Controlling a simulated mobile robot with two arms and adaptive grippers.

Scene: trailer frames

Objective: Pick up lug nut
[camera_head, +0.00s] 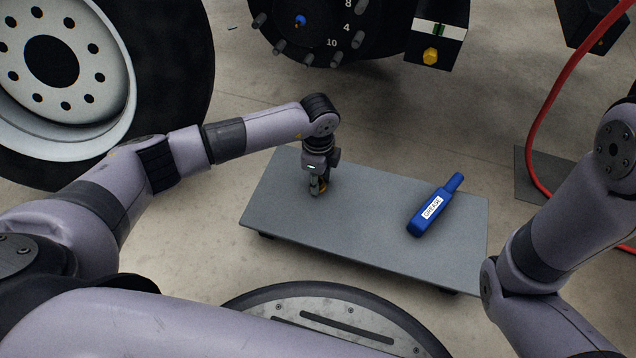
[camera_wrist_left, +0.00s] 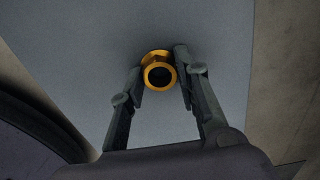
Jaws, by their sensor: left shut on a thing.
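The lug nut is a gold flanged nut with a dark hole. In the left wrist view the lug nut (camera_wrist_left: 147,62) sits between the two fingertips of my left gripper (camera_wrist_left: 160,78). In the head view my left gripper (camera_head: 316,189) points down over the left part of the grey low platform (camera_head: 370,225). A bit of the gold lug nut (camera_head: 323,188) shows beside its fingers; the rest is hidden. My left gripper is shut on the nut, at or close to the platform's surface; I cannot tell if the nut touches it. My right gripper is out of view.
A blue grease bottle (camera_head: 435,206) lies on the platform's right part. A wheel (camera_head: 65,70) stands at the left. A hub with several studs (camera_head: 318,30) is at the top, beside a box with a yellow nut (camera_head: 431,56). A red hose (camera_head: 540,120) hangs at the right.

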